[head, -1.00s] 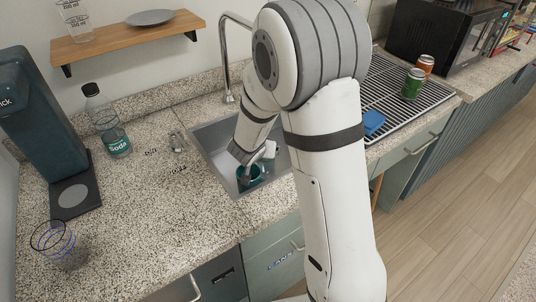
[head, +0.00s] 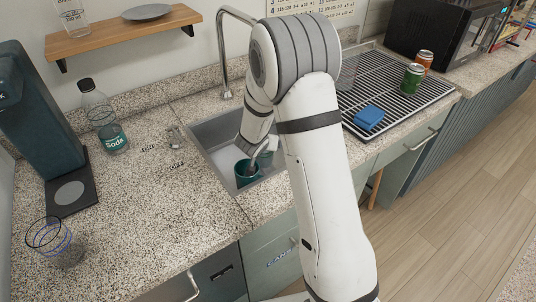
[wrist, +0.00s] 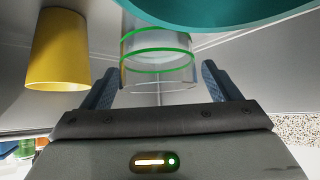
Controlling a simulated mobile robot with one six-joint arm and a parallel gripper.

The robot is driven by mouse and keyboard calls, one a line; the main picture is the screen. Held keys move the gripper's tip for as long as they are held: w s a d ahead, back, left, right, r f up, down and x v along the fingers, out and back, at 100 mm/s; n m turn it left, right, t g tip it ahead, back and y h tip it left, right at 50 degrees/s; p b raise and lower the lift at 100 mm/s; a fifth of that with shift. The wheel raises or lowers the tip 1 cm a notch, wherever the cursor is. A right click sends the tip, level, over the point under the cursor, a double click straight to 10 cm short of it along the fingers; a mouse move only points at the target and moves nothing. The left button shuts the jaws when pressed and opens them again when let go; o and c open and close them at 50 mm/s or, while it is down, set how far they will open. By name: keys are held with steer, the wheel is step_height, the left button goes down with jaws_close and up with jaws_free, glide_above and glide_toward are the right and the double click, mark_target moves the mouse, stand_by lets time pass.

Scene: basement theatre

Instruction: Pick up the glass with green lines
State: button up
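The clear glass with green lines (wrist: 158,62) is in the wrist view, between the two fingers of my gripper (wrist: 160,82). The fingers are open, one on each side, with a narrow gap visible to the glass. In the head view my gripper (head: 262,152) reaches down into the sink (head: 222,150), and I cannot make out the green-lined glass there. A teal cup (head: 246,174) stands in the sink by my gripper. Its teal side (wrist: 225,12) fills the top of the wrist view. A yellow cup (wrist: 58,50) is left of the fingers.
A faucet (head: 222,60) rises behind the sink. A glass with blue and black lines (head: 58,245) and a soda bottle (head: 105,120) stand on the left counter. On the right are a drying rack (head: 395,85), a blue sponge (head: 368,117) and two cans. A shelf (head: 120,32) hangs above.

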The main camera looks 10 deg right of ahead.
steer(key=c, duration=1.6)
jaws_close()
steer(key=shift+r, duration=0.25)
